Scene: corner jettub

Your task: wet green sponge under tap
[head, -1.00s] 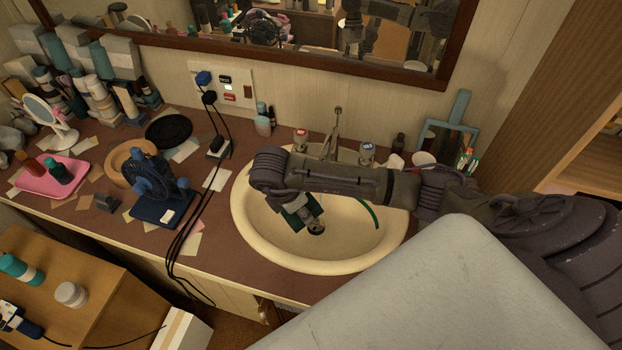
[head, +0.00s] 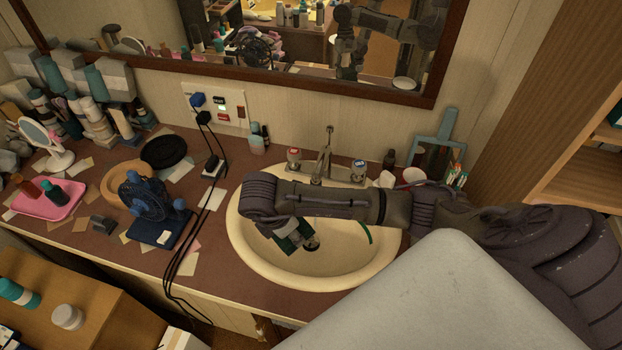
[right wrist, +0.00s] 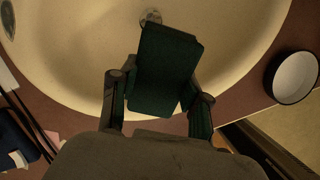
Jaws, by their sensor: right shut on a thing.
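The dark green sponge (head: 294,237) is held inside the cream sink basin (head: 250,255), beside the dark drain (head: 312,243) in the picture. My right gripper (right wrist: 160,92) is shut on it, with one finger on each side in the right wrist view, where the sponge (right wrist: 165,70) stands out past the fingertips. The metal tap (head: 326,150) stands on the sink's back rim, between a red-marked knob (head: 294,157) and a blue-marked knob (head: 359,167). My right forearm hides part of the basin behind the sponge. No running water shows. My left gripper is not in view.
A thin green curved strip (head: 369,235) shows at the basin's right. A blue fan (head: 147,199) and black cables (head: 187,240) lie left of the sink. Cups (head: 413,175) and a teal holder (head: 437,135) stand right of it. A mirror hangs behind.

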